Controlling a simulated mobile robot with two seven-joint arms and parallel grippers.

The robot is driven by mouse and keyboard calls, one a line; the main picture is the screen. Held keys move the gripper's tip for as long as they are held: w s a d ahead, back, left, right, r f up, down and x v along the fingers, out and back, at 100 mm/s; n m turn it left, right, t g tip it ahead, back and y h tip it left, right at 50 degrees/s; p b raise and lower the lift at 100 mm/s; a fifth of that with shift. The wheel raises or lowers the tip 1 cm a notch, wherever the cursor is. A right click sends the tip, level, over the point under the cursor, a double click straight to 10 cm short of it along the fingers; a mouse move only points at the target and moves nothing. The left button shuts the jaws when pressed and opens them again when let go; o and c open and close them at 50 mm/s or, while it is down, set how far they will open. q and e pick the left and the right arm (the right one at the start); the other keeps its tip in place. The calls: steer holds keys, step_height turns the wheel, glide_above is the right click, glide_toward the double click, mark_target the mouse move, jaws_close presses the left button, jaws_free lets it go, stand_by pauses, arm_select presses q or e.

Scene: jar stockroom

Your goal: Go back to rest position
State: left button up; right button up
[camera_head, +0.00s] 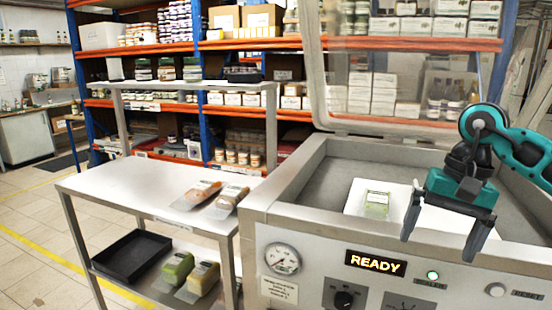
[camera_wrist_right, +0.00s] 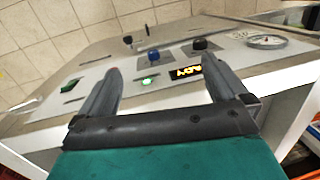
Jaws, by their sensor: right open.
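My right gripper (camera_head: 440,243) comes in from the right in the head view, above the front panel and front edge of a metal machine (camera_head: 262,212) with a raised clear lid (camera_head: 400,70). Its two fingers are spread and nothing is between them. In the right wrist view the open fingers (camera_wrist_right: 162,95) point at the machine's control panel. A pale green pack (camera_head: 376,204) lies on a white plate (camera_head: 354,196) inside the machine's chamber, left of the gripper and apart from it. My left gripper is not in view.
A metal table (camera_head: 110,190) stands left of the machine, with two packs (camera_head: 231,197) on top. Its lower shelf bears a black tray (camera_head: 130,256) and two greenish packs (camera_head: 202,278). The panel shows a gauge (camera_head: 282,258) and a lit READY display (camera_head: 375,263). Stock shelves (camera_head: 255,45) stand behind.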

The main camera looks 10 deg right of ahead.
steer(key=s+a+f+m+t+y, duration=0.1)
steer(key=a+f+m+t+y, duration=0.1)
steer(key=a+m+y, duration=1)
steer(key=s+a+f+m+t+y, duration=0.1)
steer(key=a+f+m+y, duration=0.4)
steer(key=a, duration=1)
steer(key=w+d+f+m+t+h, duration=0.1)
steer(key=d+f+m+t+h, duration=0.3)
steer(key=m, duration=0.6)
steer(key=w+f+m+t+h, duration=0.15)
steer(key=m+t, duration=0.35)
steer(key=m, duration=0.5)
steer(key=d+f+m+t+h, duration=0.25)
steer(key=m+t, duration=0.25)
steer(key=m, duration=0.5)
steer(key=s+d+f+m+g+h, duration=0.2)
steer(key=s+f+m+g+h, duration=0.1)
steer(key=s+f+m, duration=0.3)
steer(key=s+d+f+m+g+h, duration=0.3)
steer(key=s+f+m+h, duration=0.2)
steer(key=f+m, duration=0.5)
step_height(320, 180, down, 3)
steer(key=shift+s+d+f+h, duration=0.1)
steer(key=shift+s+d+h, duration=0.3)
steer(key=shift+s, duration=0.75)
steer(key=shift+c, duration=0.3)
